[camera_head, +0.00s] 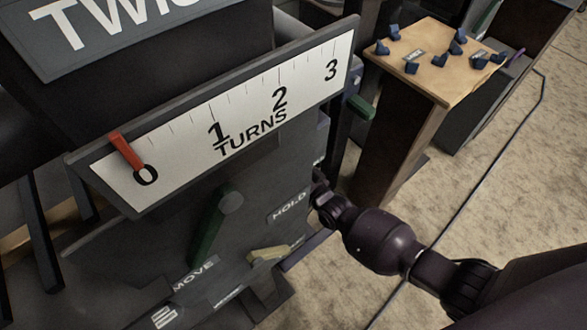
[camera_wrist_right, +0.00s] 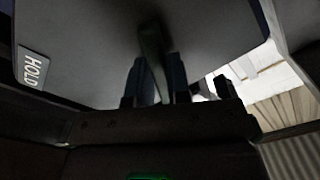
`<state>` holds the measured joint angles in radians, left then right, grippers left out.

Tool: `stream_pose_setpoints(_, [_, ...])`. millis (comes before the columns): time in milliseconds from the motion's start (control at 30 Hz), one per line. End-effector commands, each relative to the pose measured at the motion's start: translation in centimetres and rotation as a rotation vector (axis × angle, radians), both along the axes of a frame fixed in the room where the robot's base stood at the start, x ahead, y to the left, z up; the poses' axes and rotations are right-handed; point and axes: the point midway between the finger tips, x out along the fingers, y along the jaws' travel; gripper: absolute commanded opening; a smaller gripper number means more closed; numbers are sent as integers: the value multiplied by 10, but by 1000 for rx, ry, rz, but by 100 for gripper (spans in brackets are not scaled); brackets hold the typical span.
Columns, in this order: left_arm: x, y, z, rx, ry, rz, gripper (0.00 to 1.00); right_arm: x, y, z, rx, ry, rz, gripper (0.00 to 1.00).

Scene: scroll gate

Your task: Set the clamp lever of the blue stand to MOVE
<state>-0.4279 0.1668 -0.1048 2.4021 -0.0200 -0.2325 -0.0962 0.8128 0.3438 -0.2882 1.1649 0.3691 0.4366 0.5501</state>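A grey panel under the turns gauge carries a green lever (camera_head: 213,228) that slants down and left from its pivot, its lower end near the MOVE label (camera_head: 193,274). The HOLD label (camera_head: 289,206) is up and right of it. My right arm comes in from the right; its gripper is hidden past the panel's right edge in the head view. In the right wrist view my right gripper (camera_wrist_right: 157,82) has its fingers close on both sides of a dark green lever (camera_wrist_right: 152,50). A HOLD label (camera_wrist_right: 34,69) is left of that lever. My left gripper is out of view.
The gauge (camera_head: 225,115) has its red pointer (camera_head: 126,151) at 0. A green handle (camera_head: 361,107) sticks out past its right end. A wooden-topped stand (camera_head: 440,85) with several small blue pieces is at upper right. A dark cable crosses the open floor (camera_head: 500,190).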

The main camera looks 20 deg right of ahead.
Motion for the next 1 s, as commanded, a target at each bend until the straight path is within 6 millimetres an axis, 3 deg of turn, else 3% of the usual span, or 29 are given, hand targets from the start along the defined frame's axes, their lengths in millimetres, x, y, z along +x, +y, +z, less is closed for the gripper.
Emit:
stream_pose_setpoints(33, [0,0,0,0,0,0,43,-1,0,-1,4,3,0,24])
stream_pose_setpoints(167, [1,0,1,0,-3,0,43,-1,0,-1,3,2,1,43])
stream_pose_setpoints(567, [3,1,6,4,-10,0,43,-7,-2,1,0,-1,0,43])
stream_pose_setpoints(1000, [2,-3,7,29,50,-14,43,-73,-27,3,1,-3,0,43])
